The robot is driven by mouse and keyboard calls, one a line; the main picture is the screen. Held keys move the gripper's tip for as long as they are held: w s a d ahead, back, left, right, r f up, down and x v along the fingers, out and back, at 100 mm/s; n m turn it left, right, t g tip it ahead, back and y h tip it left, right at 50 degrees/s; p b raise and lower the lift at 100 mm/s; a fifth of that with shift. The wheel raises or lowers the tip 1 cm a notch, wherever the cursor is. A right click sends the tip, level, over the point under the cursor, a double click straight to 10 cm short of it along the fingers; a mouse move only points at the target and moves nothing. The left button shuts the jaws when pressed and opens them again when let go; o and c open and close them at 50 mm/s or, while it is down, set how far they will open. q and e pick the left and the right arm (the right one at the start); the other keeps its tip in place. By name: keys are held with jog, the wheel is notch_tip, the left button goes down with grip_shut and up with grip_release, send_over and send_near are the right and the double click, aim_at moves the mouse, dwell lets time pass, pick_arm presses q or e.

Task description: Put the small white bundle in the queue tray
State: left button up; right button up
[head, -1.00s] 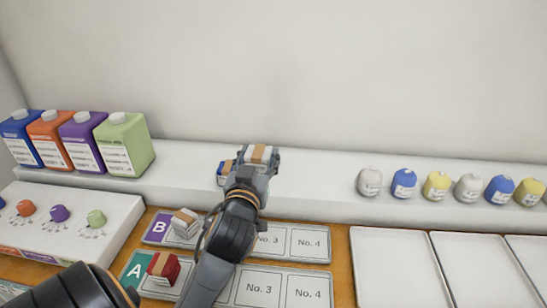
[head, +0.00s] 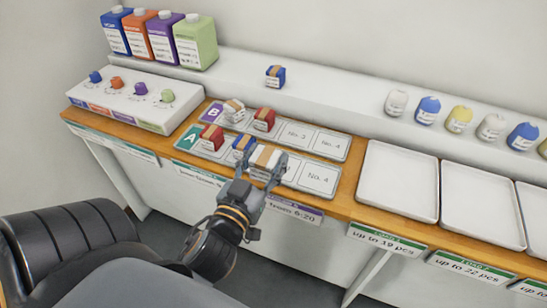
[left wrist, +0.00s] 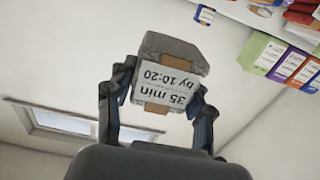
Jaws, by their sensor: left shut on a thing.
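My left gripper (head: 266,165) is shut on a small white bundle (head: 264,156) with a tan band. The left wrist view shows the bundle (left wrist: 172,78) between both fingers, its label reading "35 min by 10:20". In the head view it appears over the third slot of queue tray A (head: 320,180), right of a blue bundle (head: 243,147); I cannot tell whether it touches the tray. A red bundle (head: 211,137) sits in A's first slot. Tray B (head: 331,143) behind holds another white bundle (head: 233,110) and a red bundle (head: 264,119). My right gripper is out of view.
A blue bundle (head: 275,76) lies on the white back ledge (head: 330,92). Colored jugs (head: 194,42) and a knobbed box (head: 135,106) stand at left. White trays (head: 398,182) lie empty at right, with round bundles behind. The No. 4 slots look clear.

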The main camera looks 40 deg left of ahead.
pick_arm(q)
jog(key=w+a+f+b, duration=0.1)
jog(key=w+f+b, duration=0.2)
jog(key=w, duration=0.1)
jog(key=w+a+f+b, duration=0.2)
jog(key=w+b, duration=0.1)
jog(key=w, duration=0.1)
jog(key=w+a+f+b, duration=0.1)
jog(key=w+f+b, duration=0.2)
jog(key=w, duration=0.1)
jog(key=shift+a+f, duration=0.35)
jog(key=shift+w+a+f, duration=0.1)
jog(key=shift+w+f, duration=0.3)
jog(key=shift+f, duration=0.05)
notch_tip(320, 180, down, 3)
jog(key=shift+w+a+f, duration=0.1)
jog(key=shift+w+f, duration=0.05)
jog(key=shift+f, duration=0.1)
jog(key=shift+b, duration=0.3)
